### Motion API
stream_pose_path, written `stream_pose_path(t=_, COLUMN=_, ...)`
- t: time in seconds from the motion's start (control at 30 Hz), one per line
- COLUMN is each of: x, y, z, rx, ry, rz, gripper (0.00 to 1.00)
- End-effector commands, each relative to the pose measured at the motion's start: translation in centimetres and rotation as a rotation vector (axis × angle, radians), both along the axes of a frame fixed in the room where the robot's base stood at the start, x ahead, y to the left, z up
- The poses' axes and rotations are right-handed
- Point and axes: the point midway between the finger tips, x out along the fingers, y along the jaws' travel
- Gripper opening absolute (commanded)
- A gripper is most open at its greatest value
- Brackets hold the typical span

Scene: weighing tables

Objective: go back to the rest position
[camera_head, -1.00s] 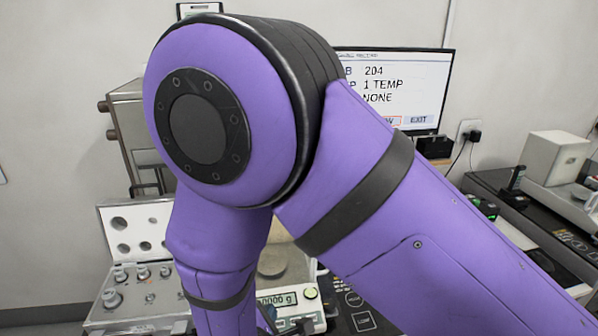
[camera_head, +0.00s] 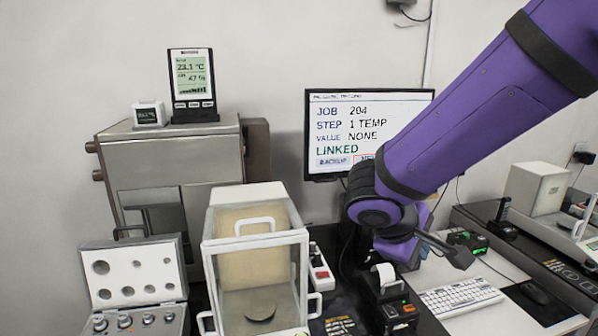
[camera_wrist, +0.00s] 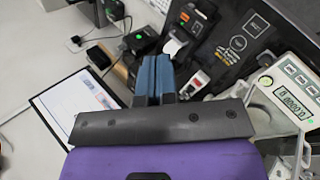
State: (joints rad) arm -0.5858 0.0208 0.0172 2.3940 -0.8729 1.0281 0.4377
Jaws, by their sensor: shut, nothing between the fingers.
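My purple arm reaches in from the upper right of the head view and ends near the right side of the monitor. My gripper shows in the wrist view as two blue fingers (camera_wrist: 154,78), close together with nothing between them. It hangs above the bench, beside a small printer (camera_wrist: 173,46). In the head view the arm's end hides most of the gripper, and the fingertips cannot be made out there.
The monitor (camera_head: 335,110) is partly behind my arm. A glass-sided balance (camera_head: 303,270), weight box (camera_head: 135,270) and printer (camera_head: 392,312) stand in front. A keyboard (camera_head: 462,298) and mouse (camera_head: 536,292) lie right. A grey cabinet (camera_head: 160,165) stands left. Open wall is above.

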Motion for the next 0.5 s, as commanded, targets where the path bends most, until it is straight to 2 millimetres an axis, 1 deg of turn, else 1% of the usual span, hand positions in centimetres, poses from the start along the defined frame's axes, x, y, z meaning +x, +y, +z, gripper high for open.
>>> stream_pose_path(t=0.03, x=-0.7, y=-1.4, z=1.1, rx=0.046, ry=-0.007, rz=-0.051, gripper=0.0)
stream_pose_path(t=0.2, x=-3.4, y=-4.8, z=3.6, rx=0.202, ry=-0.021, rz=-0.194, gripper=0.0)
stream_pose_path(t=0.3, x=-5.1, y=-6.3, z=4.9, rx=0.297, ry=-0.039, rz=-0.269, gripper=0.0)
stream_pose_path(t=0.5, x=-8.6, y=-8.6, z=7.3, rx=0.494, ry=-0.102, rz=-0.392, gripper=0.0)
